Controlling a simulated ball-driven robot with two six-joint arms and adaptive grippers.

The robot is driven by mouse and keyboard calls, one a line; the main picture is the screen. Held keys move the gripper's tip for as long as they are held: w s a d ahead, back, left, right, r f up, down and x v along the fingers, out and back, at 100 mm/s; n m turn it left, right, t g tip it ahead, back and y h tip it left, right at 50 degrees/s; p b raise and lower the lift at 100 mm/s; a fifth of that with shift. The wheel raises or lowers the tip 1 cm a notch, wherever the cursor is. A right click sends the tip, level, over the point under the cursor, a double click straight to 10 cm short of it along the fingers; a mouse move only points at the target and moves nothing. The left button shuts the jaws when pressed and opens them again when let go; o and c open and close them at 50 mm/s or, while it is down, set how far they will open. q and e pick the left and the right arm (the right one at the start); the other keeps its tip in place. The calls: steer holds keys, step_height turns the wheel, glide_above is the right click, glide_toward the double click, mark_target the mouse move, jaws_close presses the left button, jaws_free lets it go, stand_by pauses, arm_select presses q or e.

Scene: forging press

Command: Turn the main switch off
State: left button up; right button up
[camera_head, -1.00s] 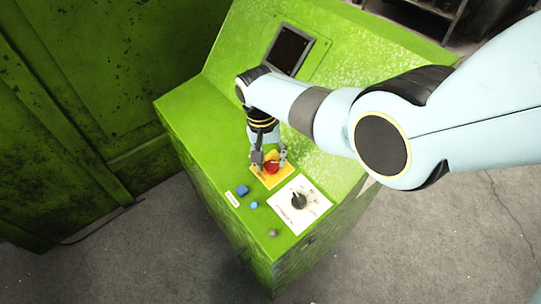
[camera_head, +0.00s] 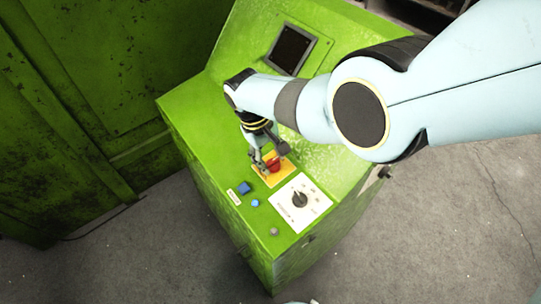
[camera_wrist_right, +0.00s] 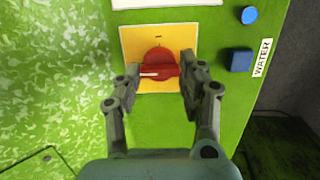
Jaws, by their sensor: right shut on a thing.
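The main switch, a red rotary knob (camera_wrist_right: 158,66) on a yellow plate (camera_wrist_right: 128,37), is on the green console's sloping panel. In the head view the red knob (camera_head: 274,164) shows partly behind my gripper, on its yellow plate (camera_head: 271,180). My right gripper (camera_wrist_right: 160,78) has a finger on each side of the knob and is shut on it. It also shows in the head view (camera_head: 270,163). In the wrist view a pale mark on the knob points left. My left gripper is not in view.
A white plate with a black dial (camera_head: 299,199) lies just beside the yellow plate. A blue square button (camera_wrist_right: 239,60) labelled WATER and a round blue button (camera_wrist_right: 250,14) are close by. A dark screen (camera_head: 291,49) is higher on the console. A green wall stands at left.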

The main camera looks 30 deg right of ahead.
stand_by(0.3)
steer(key=o, duration=1.2)
steer(key=shift+c, duration=0.2)
steer(key=shift+r, duration=0.1)
steer(key=v, duration=1.1)
steer(key=shift+r, duration=0.4)
steer(key=shift+a, duration=0.15)
